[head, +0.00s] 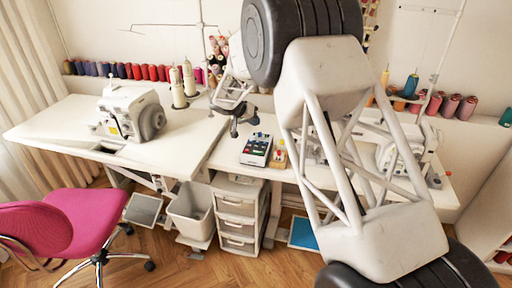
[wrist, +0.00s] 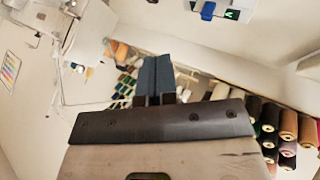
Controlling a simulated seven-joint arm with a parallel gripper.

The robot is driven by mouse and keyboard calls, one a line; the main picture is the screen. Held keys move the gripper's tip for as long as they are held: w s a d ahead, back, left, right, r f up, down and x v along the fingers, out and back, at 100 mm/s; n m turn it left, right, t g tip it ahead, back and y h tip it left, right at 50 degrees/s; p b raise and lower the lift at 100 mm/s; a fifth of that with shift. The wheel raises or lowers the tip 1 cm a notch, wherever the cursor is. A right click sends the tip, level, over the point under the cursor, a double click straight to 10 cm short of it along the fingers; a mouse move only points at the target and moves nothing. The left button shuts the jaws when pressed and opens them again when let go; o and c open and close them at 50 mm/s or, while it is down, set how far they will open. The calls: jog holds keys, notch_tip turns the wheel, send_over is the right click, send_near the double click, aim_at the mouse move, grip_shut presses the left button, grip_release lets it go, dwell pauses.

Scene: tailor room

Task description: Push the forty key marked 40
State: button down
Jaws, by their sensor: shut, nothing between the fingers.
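A small keypad device (head: 256,150) with a pale body and several coloured keys lies on the white table in the head view. Its markings are too small to read, so I cannot tell which key is marked 40. My gripper (head: 235,130) is just left of and behind the device in the head view, apart from it. In the wrist view the dark fingers of my gripper (wrist: 154,75) are together, shut and empty. A pale object with a green lit display (wrist: 232,14) is cut off at the top edge of that view.
A small red and yellow item (head: 279,154) stands right beside the device. A white sewing machine (head: 130,112) is on the left table (head: 60,125), with pale thread cones (head: 178,88) behind it. Thread spools (wrist: 288,122) line the shelf. My arm covers much of the right side.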

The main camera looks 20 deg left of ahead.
aim_at(255, 146)
jog(key=shift+f, duration=0.1)
jog(key=shift+f, duration=4.25)
jog(key=shift+f, duration=0.9)
jog(key=shift+r, duration=0.15)
dwell(0.3)
jog(key=shift+r, duration=0.65)
jog(key=shift+r, duration=0.2)
jog(key=shift+r, duration=2.4)
